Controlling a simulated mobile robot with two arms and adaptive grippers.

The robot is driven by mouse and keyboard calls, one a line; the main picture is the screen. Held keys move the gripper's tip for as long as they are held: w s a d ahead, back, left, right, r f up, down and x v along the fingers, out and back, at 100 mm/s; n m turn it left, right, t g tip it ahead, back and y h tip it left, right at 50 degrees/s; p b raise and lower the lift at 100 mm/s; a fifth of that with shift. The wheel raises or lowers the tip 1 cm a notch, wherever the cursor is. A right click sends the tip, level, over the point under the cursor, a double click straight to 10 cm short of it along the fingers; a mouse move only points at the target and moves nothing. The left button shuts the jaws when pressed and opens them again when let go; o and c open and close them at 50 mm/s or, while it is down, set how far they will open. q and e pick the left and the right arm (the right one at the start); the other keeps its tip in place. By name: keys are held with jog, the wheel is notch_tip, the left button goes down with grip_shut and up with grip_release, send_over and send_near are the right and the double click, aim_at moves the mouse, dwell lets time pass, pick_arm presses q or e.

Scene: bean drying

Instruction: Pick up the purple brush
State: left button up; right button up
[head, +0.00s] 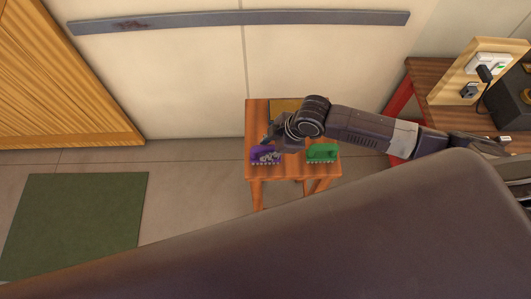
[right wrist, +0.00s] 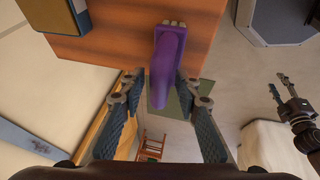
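The purple brush (head: 264,156) lies at the front left of a small wooden table (head: 292,171). My right gripper (head: 269,147) is over it from the table's back side. In the right wrist view the purple brush (right wrist: 166,62) runs between the two fingers of my right gripper (right wrist: 163,84), with one finger on each side. The fingers are spread, and a gap shows beside the brush. What looks like my left gripper (right wrist: 276,89) shows small at the right of the right wrist view, away from the table; its opening is unclear.
A green brush (head: 321,153) lies at the right of the same table. A flat tray-like object (head: 283,106) is at the table's back, partly behind my arm. A wooden side table (head: 422,72) with a socket board stands at the right. A green mat (head: 75,220) lies on open floor.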

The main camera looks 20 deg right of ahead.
grip_shut()
jog(key=shift+r, duration=0.15)
notch_tip(320, 180, up, 20)
jog(key=b, duration=0.2)
jog(key=shift+b, duration=0.3)
